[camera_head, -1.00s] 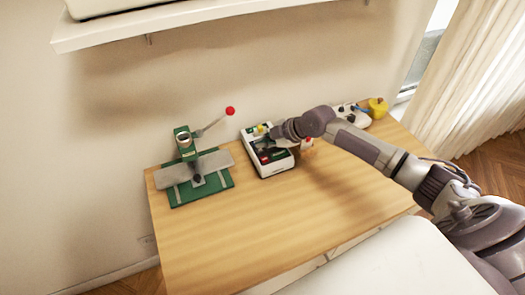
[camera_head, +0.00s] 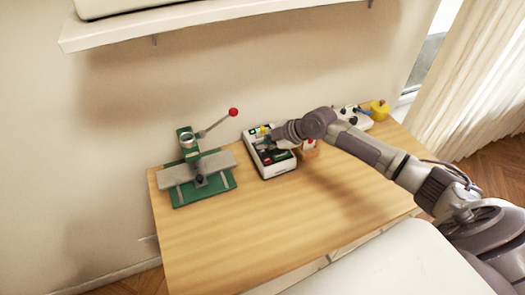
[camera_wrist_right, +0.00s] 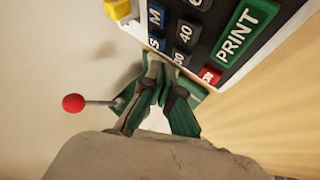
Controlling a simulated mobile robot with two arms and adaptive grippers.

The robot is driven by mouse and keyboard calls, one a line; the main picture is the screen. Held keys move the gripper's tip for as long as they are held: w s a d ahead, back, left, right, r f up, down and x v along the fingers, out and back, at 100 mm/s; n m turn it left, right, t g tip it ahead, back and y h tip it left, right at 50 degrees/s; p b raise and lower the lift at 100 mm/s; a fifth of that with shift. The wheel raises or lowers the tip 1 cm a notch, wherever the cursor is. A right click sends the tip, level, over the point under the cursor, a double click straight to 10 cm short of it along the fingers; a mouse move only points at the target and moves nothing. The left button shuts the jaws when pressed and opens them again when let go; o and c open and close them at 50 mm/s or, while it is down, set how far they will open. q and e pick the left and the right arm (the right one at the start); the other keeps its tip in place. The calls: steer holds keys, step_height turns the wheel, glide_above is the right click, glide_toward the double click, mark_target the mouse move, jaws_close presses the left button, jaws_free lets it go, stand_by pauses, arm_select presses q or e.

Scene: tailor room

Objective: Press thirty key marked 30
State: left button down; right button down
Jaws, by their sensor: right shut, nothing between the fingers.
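A white device with a dark keypad (camera_head: 281,171) stands on the wooden table. In the head view the arm hides part of the keypad. My left gripper is out of view.
A green press (camera_head: 203,190) with a red-knobbed lever (camera_head: 233,112) stands left of the device. A white item (camera_head: 354,118) and a yellow object (camera_head: 379,110) are at the table's back right. A shelf (camera_head: 200,27) hangs above. The table's front is clear.

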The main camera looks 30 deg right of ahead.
mark_target(264, 152)
steer(key=shift+f, duration=0.15)
steer(key=shift+f+b, duration=0.25)
steer(key=shift+b, duration=0.15)
steer(key=shift+f+b, duration=0.4)
steer(key=shift+f, duration=0.1)
stand_by(0.6)
steer(key=shift+r, duration=0.1)
steer(key=shift+r+p, duration=0.6)
steer(key=shift+r, duration=0.2)
steer(key=shift+r+p, duration=1.9)
steer(key=shift+r, duration=0.65)
